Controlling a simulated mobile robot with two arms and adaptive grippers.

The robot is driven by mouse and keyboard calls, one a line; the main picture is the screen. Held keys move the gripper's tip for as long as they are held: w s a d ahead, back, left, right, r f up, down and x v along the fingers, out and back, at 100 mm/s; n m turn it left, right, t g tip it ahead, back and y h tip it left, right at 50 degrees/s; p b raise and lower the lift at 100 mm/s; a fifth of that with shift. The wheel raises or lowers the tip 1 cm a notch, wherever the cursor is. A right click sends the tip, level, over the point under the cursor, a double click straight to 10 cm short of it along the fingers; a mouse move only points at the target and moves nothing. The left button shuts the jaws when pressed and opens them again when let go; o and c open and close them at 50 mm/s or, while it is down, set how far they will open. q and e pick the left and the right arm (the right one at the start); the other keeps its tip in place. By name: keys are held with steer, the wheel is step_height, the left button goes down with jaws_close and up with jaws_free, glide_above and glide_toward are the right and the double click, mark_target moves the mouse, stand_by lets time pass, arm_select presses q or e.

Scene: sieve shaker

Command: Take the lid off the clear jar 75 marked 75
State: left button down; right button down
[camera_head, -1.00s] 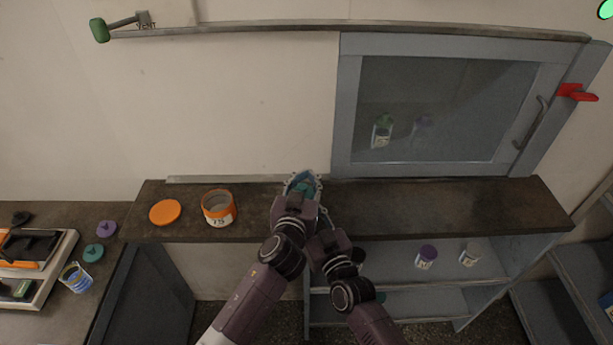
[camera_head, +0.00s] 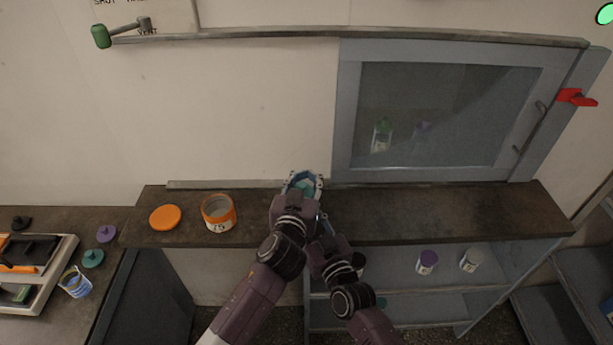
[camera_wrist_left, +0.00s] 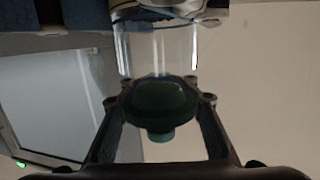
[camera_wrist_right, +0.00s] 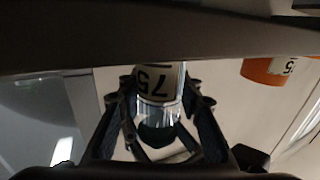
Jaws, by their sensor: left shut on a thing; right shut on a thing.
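The clear jar 75 (camera_wrist_right: 155,85) carries a white label marked 75, upside down in the right wrist view; its clear wall (camera_wrist_left: 158,50) shows in the left wrist view. Its dark teal lid (camera_wrist_left: 160,105) has a round knob and lies against the jar's end; I cannot tell whether a gap separates them. My left gripper (camera_wrist_left: 162,100) is shut on the lid's sides. My right gripper (camera_wrist_right: 160,108) is shut on the jar's body. In the head view my left gripper (camera_head: 304,182) is above the shelf top, and my right gripper is largely hidden beside it.
An open orange jar (camera_head: 219,214) and its orange lid (camera_head: 165,217) sit left on the dark shelf top (camera_head: 450,212). A glass-fronted cabinet (camera_head: 435,110) stands behind. The shelf top's right side is clear.

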arm_select(q)
steer(key=shift+r, duration=0.1)
step_height(320, 180, up, 4)
steer(key=shift+f, duration=0.1)
arm_select(e)
steer(key=c, duration=1.3)
jaws_free()
steer(key=shift+o, duration=0.2)
